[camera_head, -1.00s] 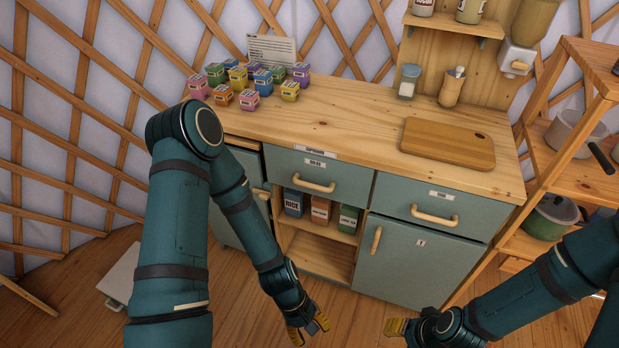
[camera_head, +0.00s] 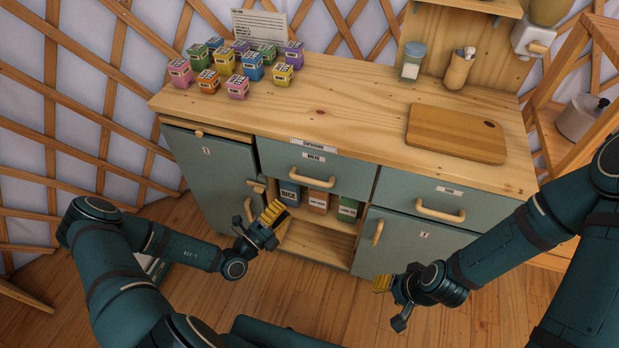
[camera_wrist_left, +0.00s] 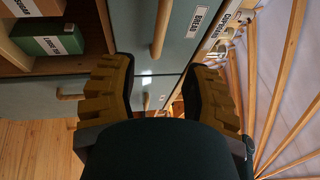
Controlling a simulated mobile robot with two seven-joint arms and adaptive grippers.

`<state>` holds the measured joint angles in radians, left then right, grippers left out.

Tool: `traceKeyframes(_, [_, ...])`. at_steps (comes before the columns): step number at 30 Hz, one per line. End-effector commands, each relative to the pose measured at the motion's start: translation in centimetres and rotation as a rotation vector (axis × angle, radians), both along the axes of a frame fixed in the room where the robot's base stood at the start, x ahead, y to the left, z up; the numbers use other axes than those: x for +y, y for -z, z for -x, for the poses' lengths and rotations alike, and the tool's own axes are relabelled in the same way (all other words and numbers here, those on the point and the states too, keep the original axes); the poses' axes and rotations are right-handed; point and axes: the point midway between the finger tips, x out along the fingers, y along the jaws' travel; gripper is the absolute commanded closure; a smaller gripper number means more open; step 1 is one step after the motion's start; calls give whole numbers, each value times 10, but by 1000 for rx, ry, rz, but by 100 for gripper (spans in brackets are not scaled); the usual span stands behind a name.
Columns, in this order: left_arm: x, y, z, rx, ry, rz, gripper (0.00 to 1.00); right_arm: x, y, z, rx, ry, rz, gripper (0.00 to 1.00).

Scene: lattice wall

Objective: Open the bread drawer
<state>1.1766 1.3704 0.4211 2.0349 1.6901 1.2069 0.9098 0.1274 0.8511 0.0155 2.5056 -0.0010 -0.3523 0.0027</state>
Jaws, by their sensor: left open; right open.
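The bread drawer (camera_head: 280,161) is the grey-green front in the middle of the cabinet, under the worktop, with a "BREAD" label (camera_head: 320,158). It looks shut. Its pale wooden handle (camera_head: 311,180) is horizontal. In the left wrist view the label (camera_wrist_left: 200,18) and handle (camera_wrist_left: 161,28) appear turned on their side, beyond the fingers. My left gripper (camera_head: 259,213) is open and empty, below and left of the handle, in front of the shelf opening's left side, apart from the handle. Its fingers also frame the left wrist view (camera_wrist_left: 160,85). My right gripper (camera_head: 389,302) is open and empty, low before the right door.
The open shelf below the drawer holds boxes, including a rice box (camera_head: 289,192). A left door (camera_head: 210,170) and a right door (camera_head: 395,245) flank it. Another drawer (camera_head: 400,188) is at right. The worktop holds several small coloured boxes and a cutting board (camera_head: 455,135).

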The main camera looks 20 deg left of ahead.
Motion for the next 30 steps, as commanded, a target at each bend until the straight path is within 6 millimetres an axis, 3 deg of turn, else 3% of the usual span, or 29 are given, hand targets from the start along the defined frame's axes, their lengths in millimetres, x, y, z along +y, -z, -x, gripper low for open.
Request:
traceKeyframes(12, [-35,-14,-71,-2,6,-4,52,0,12,-2,-6,1,1,53])
traceKeyframes(18, [-47,-19,-97,-2,6,-5,52,0,16,-3,-8,2,1,53])
traceKeyframes(30, [-52,-22,-109,1,5,-5,52,0,17,-4,-10,2,1,53])
